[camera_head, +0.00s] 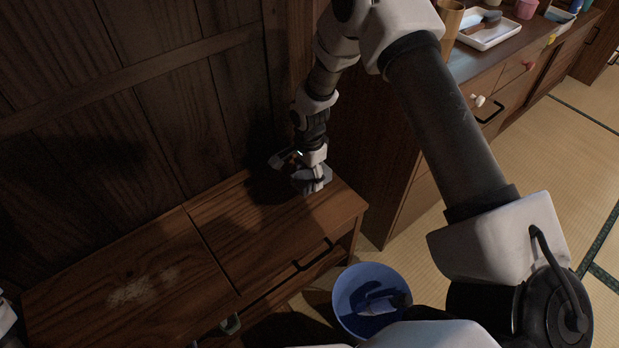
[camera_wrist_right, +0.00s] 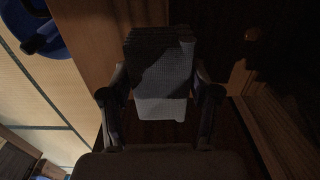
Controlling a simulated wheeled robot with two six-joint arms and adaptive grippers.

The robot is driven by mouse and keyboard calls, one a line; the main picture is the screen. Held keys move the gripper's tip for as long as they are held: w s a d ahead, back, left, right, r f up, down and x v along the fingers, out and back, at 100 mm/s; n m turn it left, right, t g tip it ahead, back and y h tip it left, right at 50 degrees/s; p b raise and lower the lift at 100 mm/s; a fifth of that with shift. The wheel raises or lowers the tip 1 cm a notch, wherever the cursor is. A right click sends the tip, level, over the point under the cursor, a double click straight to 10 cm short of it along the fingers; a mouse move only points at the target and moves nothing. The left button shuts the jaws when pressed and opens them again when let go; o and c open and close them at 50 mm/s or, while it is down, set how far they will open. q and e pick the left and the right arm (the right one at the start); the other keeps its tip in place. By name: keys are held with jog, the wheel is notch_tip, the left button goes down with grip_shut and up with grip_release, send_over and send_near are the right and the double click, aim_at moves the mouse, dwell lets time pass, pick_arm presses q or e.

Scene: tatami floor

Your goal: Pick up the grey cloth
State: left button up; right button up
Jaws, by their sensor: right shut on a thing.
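The grey cloth (camera_wrist_right: 162,75) is between the fingers of my right gripper (camera_wrist_right: 160,100) in the right wrist view. It looks like a folded grey pad, partly in shadow. In the head view my right gripper (camera_head: 312,180) points down at the far right end of the low wooden cabinet, and a little of the grey cloth (camera_head: 290,160) shows beside it. The gripper is shut on the cloth. Whether the cloth still touches the cabinet top is hard to tell. My left gripper does not show; only a bit of white at the left edge may be mine.
The low wooden cabinet (camera_head: 230,225) has a pale dusty patch (camera_head: 143,287) on its top. A blue bucket (camera_head: 343,300) stands on the tatami floor (camera_head: 545,175) in front. A taller cabinet (camera_head: 480,66) with a white tray (camera_head: 490,32) stands right. A wooden wall rises behind.

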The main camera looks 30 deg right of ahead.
jog(key=s+a, duration=0.1)
jog(key=s, duration=0.1)
jog(key=s+a+p, duration=0.1)
jog(key=s, duration=0.1)
jog(key=s+a, duration=0.1)
jog(key=s, duration=0.1)
jog(key=shift+r, duration=0.4)
jog(key=s+a+b, duration=0.4)
jog(key=s, duration=0.4)
jog(key=shift+s+a+r+b, duration=0.15)
jog(key=shift+r+b, duration=0.15)
jog(key=shift+b, duration=0.1)
